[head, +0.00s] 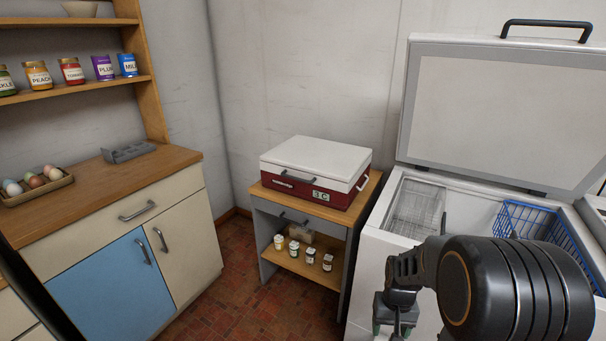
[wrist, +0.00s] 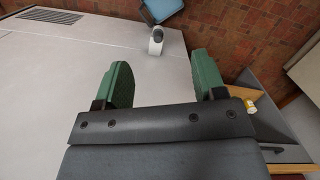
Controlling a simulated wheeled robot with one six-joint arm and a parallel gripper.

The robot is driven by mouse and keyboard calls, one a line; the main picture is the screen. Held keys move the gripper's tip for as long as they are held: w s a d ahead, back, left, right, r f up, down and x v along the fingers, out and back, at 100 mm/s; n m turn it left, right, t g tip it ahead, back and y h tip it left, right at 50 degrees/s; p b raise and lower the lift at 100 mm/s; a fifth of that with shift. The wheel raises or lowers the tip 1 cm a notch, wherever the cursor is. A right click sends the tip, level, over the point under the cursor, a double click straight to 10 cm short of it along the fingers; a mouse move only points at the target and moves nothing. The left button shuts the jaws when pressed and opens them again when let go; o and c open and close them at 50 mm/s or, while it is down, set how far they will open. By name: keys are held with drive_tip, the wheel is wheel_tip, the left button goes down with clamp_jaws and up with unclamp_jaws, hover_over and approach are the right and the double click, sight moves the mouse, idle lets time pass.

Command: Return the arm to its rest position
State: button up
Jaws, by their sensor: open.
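My gripper (wrist: 160,88) shows in the wrist view with its two green fingers spread apart and nothing between them. In the head view my gripper is low at the right, in front of the white chest freezer (head: 375,262), and is partly hidden by my dark arm. The wrist view looks down along a pale grey panel (wrist: 70,58), which appears to be the freezer's outer side, and the red tiled floor. I cannot tell how far the fingers are from that panel.
The freezer lid (head: 490,120) stands open, with a wire basket (head: 418,205) and a blue basket (head: 530,225) inside. A wooden side table (head: 265,195) holds a red and white cooler (head: 315,160). Counter (head: 120,190) at left. Tiled floor (head: 225,300) between is clear.

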drive_tip(key=s+a+r+t+p, duration=0.1)
drive_tip(key=r+p, duration=0.3)
drive_tip(key=r, duration=0.6)
drive_tip(key=s+a+r+n+t+p, duration=0.1)
drive_tip(key=r+p, duration=0.4)
drive_tip(key=r, duration=0.6)
drive_tip(key=s+a+r+t+p, duration=0.3)
drive_tip(key=s+r+p, duration=0.2)
drive_tip(key=r, duration=0.6)
drive_tip(key=shift+a+n, duration=0.25)
drive_tip(key=shift+n, duration=0.05)
drive_tip(key=shift+r, duration=0.25)
drive_tip(key=shift+c, duration=0.3)
